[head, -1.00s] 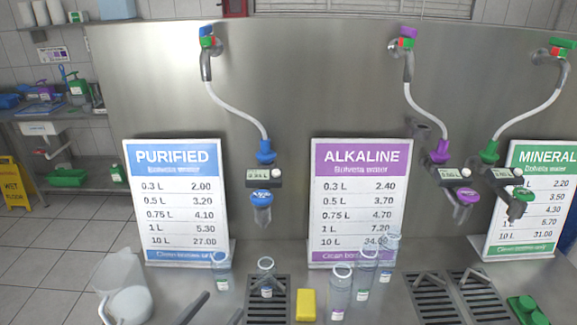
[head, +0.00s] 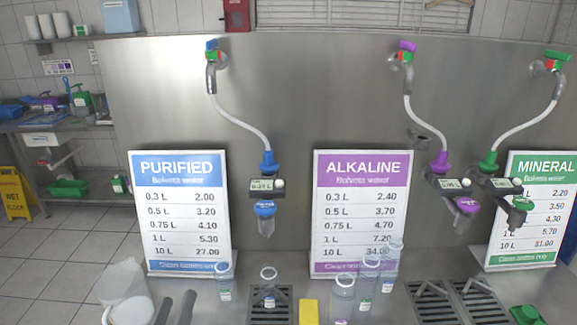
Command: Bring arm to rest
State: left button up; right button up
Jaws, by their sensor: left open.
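My left gripper (head: 176,302) shows as two dark fingers at the bottom edge, left of the first drain grate. Its fingers are apart with nothing between them, and the rest is cut off. A clear bottle (head: 268,288) stands on the drain grate (head: 284,305) below the blue purified-water nozzle (head: 265,212). Another clear bottle (head: 224,284) stands left of that grate, to the upper right of the fingers in the picture. My right gripper is not in view.
Several clear bottles (head: 367,283) stand in front of the purple Alkaline sign (head: 360,212). A yellow block (head: 308,311) lies beside the first grate. Purified (head: 180,212) and Mineral (head: 540,212) signs stand along the steel back panel (head: 330,100). A green item (head: 527,314) lies at lower right.

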pick_arm(q)
jog(key=s+a+f+n+g+y, duration=0.3)
jog(key=a+f+n+y, duration=0.15)
jog(key=n, duration=0.45)
jog(key=s+a+f+n+g+y, duration=0.25)
jog(key=a+n+y, duration=0.3)
jog(key=n, duration=0.45)
jog(key=s+d+f+n+g+h, duration=0.4)
jog(key=s+d+f+g, duration=0.15)
jog(key=s+f, duration=0.3)
jog(key=s+d+f+n+g+h, duration=0.35)
jog(key=s+d+f+g, duration=0.2)
jog(key=s+f, duration=0.35)
notch_tip(320, 180, down, 32)
jog(key=s+g+b, duration=0.2)
jog(key=b, duration=0.3)
jog(key=s+a+f+b, duration=0.1)
jog(key=s+f+b, duration=0.1)
jog(key=s+f, duration=0.7)
jog(key=s+a+f+g+b, duration=0.1)
jog(key=s+a+f+b, duration=0.1)
jog(key=s+f, duration=0.6)
notch_tip(320, 180, down, 6)
jog(key=shift+s+a+r+b, duration=0.1)
jog(key=shift+s+a+b, duration=0.05)
jog(key=shift+s+b, duration=0.3)
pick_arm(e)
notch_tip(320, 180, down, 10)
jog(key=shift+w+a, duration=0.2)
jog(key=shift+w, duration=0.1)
